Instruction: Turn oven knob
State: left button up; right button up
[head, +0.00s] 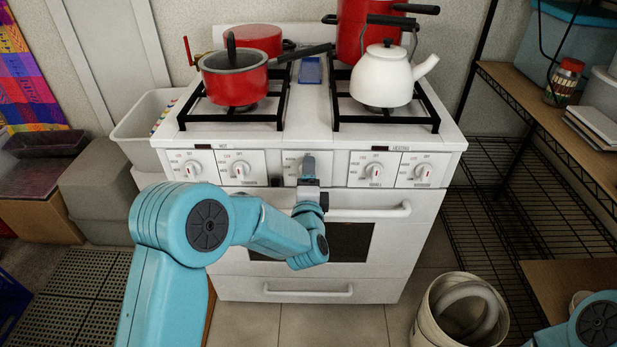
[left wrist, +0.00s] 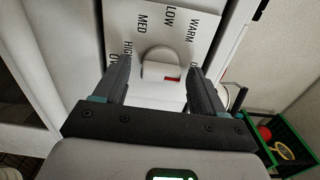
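A white oven (head: 335,290) with a stove top stands in front of me. Its front panel carries several white knobs, with two left (head: 192,170) and two right (head: 374,170) of the middle one. My left gripper (head: 308,168) is at the middle knob and hides it in the head view. In the left wrist view the middle knob (left wrist: 160,66) has a red mark and lies between the two open dark fingers of my left gripper (left wrist: 158,75). Labels HIGH, MED, LOW and WARM surround it. I cannot tell whether the fingers touch it. My right gripper is out of view.
A red pan (head: 234,82) and a white kettle (head: 382,80) stand on the burners. The oven door handle (head: 375,212) runs below the panel. A wire shelf (head: 520,200) stands at right, and a white bucket (head: 432,320) is on the floor.

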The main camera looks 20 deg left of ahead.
pick_arm(q)
jog(key=v, duration=1.6)
jog(key=shift+s, duration=0.2)
